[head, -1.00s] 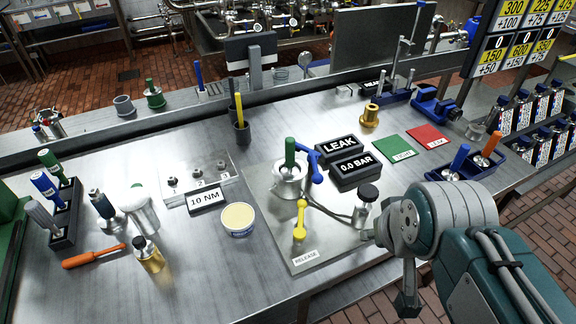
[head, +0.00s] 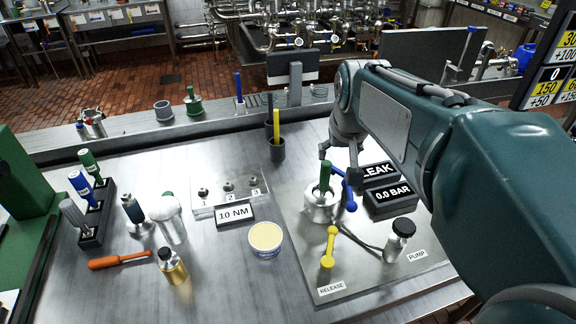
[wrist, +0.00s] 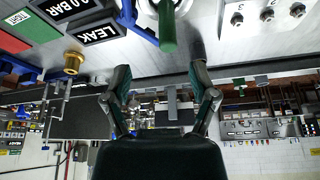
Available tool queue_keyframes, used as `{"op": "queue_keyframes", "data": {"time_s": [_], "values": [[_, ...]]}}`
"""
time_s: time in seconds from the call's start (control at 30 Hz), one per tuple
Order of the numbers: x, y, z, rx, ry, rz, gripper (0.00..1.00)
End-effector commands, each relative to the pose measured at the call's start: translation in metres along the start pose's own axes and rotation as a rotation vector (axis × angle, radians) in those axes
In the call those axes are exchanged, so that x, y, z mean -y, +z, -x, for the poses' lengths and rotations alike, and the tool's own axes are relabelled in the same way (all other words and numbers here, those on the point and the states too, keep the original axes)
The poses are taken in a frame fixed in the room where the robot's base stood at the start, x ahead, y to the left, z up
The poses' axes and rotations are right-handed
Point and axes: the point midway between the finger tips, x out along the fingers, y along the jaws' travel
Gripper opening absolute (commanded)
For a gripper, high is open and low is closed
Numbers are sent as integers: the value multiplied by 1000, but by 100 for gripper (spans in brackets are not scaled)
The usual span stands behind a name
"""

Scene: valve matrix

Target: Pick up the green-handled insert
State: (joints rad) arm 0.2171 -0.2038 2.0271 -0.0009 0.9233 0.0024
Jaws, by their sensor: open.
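The green-handled insert (head: 326,178) stands upright in a round steel housing (head: 320,207) on the test plate. Its green handle (wrist: 167,28) shows at the top of the wrist view, between the lines of my fingers but beyond their tips. My gripper (head: 341,160) is at the handle's upper right in the head view, close to the handle's top. In the wrist view my gripper (wrist: 161,78) is open, with nothing between its fingers. Another green-handled part (head: 194,106) stands on the back ledge.
A blue lever (head: 345,188) stands right beside the housing. The LEAK block (head: 377,172) and 0.0 BAR block (head: 389,197) lie to its right. A yellow lever (head: 329,247) and a black-capped pump (head: 398,240) are in front. A dark cup (head: 277,150) holds a yellow tool behind.

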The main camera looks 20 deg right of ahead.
Motion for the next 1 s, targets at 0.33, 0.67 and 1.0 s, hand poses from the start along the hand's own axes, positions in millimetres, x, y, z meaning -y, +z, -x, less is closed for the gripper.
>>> {"op": "queue_keyframes", "data": {"time_s": [0.33,0.67,1.0], "values": [[-3,-4,-34,7,3,-7,75],[0,-4,-68,5,2,-5,75],[4,-4,-110,4,2,-6,75]]}}
